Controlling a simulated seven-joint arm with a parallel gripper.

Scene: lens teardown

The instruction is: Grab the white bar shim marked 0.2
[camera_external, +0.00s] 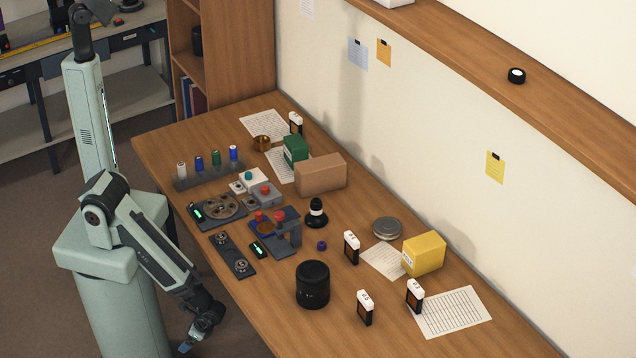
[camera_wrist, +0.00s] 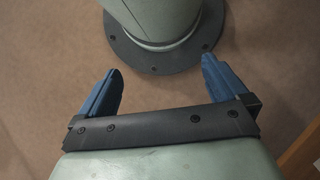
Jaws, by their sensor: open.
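Several small upright pieces with white tops and dark lower parts, which may be the bar shims, stand on the table. One is at the back by the papers (camera_external: 296,120), one right of the middle (camera_external: 351,247), one near the front (camera_external: 365,307) and one by the front paper sheet (camera_external: 415,296). Their markings are too small to read, so I cannot tell which is 0.2. My gripper (camera_external: 187,347) hangs left of the table's edge, well away from them. In the wrist view, my gripper (camera_wrist: 160,75) is open and empty, with its blue fingers wide apart above the floor.
A black cylinder (camera_external: 312,285) stands near the table's front edge. A yellow box (camera_external: 424,254), a round grey tin (camera_external: 387,228) and a brown box (camera_external: 320,175) sit towards the wall. Dark fixtures (camera_external: 232,254) line the left edge.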

